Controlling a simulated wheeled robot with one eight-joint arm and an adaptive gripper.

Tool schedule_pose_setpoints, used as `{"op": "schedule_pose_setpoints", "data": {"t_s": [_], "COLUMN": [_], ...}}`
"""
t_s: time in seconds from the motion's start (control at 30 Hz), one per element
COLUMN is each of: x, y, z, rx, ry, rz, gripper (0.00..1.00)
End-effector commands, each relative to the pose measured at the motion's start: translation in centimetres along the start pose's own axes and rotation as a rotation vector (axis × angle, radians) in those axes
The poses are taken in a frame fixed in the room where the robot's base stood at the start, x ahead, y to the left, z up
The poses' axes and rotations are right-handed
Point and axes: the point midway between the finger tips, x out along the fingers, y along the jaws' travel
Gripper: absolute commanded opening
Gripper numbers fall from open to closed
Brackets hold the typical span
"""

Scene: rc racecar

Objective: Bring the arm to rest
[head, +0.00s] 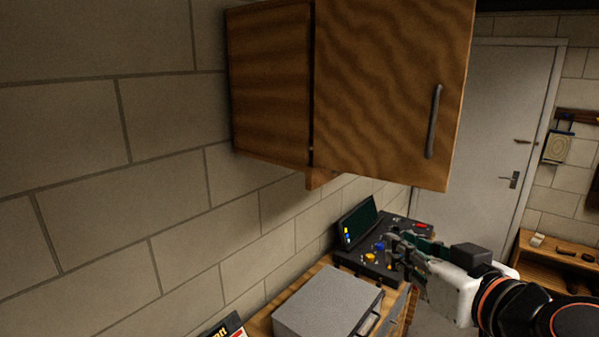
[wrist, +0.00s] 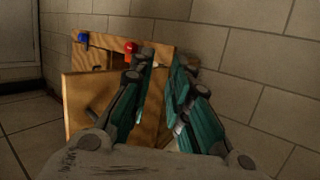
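My gripper (head: 397,241) is at the lower right in the head view, in front of the dark console from this angle. In the wrist view its two teal-padded fingers (wrist: 161,68) stand apart with a gap between the tips. I see nothing clearly held. Small pale details show near the fingertips, too small to identify. My white and black arm reaches in from the lower right of the head view. The outer fingertips blend with the console there.
A wooden wall cabinet (head: 390,85) hangs above. Below are a grey box (head: 328,300) and the console (head: 358,258) with a screen and coloured controls. The wrist view shows wooden furniture (wrist: 85,95) with a red and a blue item. A white door (head: 510,120) stands behind.

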Motion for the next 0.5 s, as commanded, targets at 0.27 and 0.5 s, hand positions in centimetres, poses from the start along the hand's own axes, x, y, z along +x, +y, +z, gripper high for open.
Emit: {"op": "schedule_pose_setpoints", "data": {"t_s": [0.27, 0.5], "x": [2.8, 3.9], "y": [-1.3, -0.7], "z": [14.3, 25.6], "rx": [0.028, 0.058], "ry": [-0.222, -0.421], "rz": [-0.047, -0.003], "gripper": [0.17, 0.17]}}
